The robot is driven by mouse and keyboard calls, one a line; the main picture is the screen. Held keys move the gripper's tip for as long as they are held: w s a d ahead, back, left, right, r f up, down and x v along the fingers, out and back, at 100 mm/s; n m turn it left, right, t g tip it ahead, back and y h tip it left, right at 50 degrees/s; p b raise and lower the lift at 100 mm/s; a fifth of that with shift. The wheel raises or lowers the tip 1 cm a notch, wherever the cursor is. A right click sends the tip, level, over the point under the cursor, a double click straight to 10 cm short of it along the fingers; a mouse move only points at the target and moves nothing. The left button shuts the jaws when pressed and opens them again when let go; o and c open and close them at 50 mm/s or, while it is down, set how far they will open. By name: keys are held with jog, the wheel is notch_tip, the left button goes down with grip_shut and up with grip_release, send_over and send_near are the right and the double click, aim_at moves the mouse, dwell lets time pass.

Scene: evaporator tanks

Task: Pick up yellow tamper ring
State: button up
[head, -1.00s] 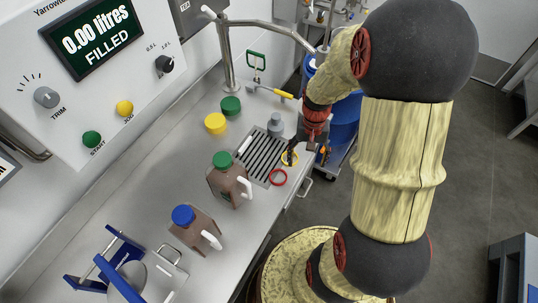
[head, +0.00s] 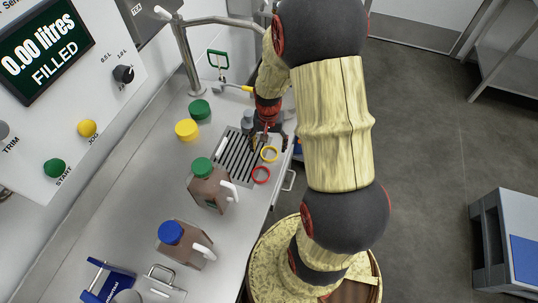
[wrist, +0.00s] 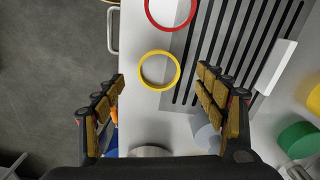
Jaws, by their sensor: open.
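The yellow tamper ring (wrist: 143,69) lies flat at the counter's front edge, partly over the slotted drain grate, in the wrist view. It also shows in the head view (head: 269,147). My gripper (wrist: 161,83) is open and empty, its fingers spread to either side of the ring's near part. In the head view my gripper (head: 268,140) is just above and behind the ring. A red ring (wrist: 170,8) lies beside the yellow one, and it shows in the head view too (head: 261,175).
The drain grate (head: 228,172) lies under the rings' side. A green-capped jug (head: 208,190) and a blue-capped jug (head: 183,242) stand on the counter. A yellow cap (head: 187,130), a green cap (head: 199,109) and a grey bottle (wrist: 208,138) are close by.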

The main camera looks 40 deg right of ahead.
aim_at(269, 156)
notch_tip(269, 156, down, 4)
jog(key=shift+s+r+b, duration=0.15)
jog(key=shift+b, duration=0.55)
jog(key=shift+r, duration=0.1)
jog(key=c, duration=0.3)
jog(key=c, duration=0.4)
jog(key=shift+c, duration=0.5)
